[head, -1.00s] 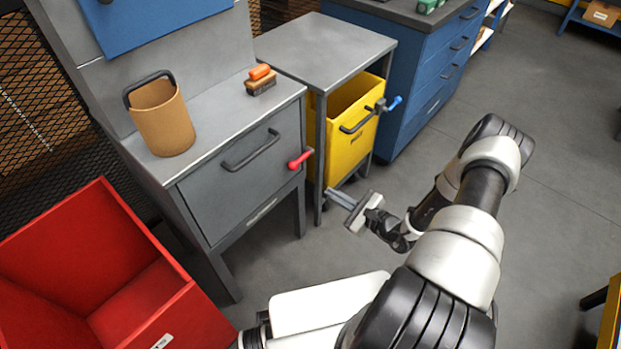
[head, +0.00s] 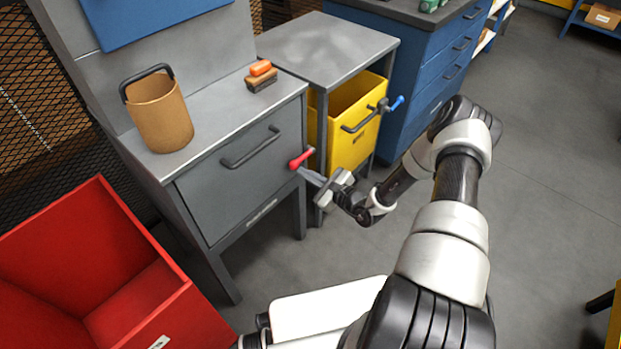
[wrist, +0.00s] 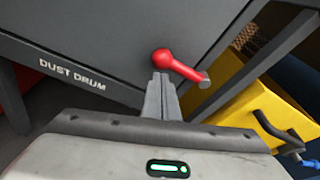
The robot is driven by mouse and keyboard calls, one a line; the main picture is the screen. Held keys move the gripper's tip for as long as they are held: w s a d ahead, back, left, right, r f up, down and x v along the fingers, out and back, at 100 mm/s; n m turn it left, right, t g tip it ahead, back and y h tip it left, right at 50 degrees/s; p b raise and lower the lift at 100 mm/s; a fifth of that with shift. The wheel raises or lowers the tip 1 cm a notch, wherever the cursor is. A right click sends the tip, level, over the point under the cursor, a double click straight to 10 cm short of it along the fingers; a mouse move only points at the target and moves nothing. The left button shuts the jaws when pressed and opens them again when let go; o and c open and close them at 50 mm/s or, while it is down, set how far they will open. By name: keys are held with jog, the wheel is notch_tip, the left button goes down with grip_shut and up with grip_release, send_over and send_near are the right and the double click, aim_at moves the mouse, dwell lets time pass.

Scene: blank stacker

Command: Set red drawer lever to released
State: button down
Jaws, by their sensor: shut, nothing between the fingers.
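The red lever (head: 301,158) sits on the right side of the grey drawer front (head: 235,172), to the right of the drawer's dark handle (head: 250,149). My gripper (head: 303,171) is just below the lever in the head view. In the wrist view my gripper's fingers (wrist: 160,78) are together and empty, with their tips right below the hub. I cannot tell whether they touch it.
A yellow bin (head: 352,125) with a blue-tipped lever (head: 396,103) stands under the side table, right of the drawer. A red open bin (head: 175,300) is at lower left. A brown bucket (head: 160,118) and a brush (head: 261,77) stand on the worktop.

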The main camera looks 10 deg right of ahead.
jog(key=shift+r, duration=0.1)
dwell(0.3)
jog(key=shift+r, duration=0.2)
jog(key=shift+r+m+p, duration=0.15)
jog(key=shift+m+p, duration=0.15)
jog(key=shift+m, duration=0.1)
jog(key=w+d+r+m+g+y, duration=0.2)
jog(key=w+d+r+m+y, duration=0.1)
jog(key=r+m, duration=0.5)
jog(key=shift+w+d+r+m+y, duration=0.35)
jog(key=shift+d+m+y, duration=0.5)
jog(key=shift+m, duration=0.95)
jog(key=shift+d+r+h, duration=0.1)
jog(key=shift+d+h, duration=0.1)
jog(key=shift+h, duration=0.05)
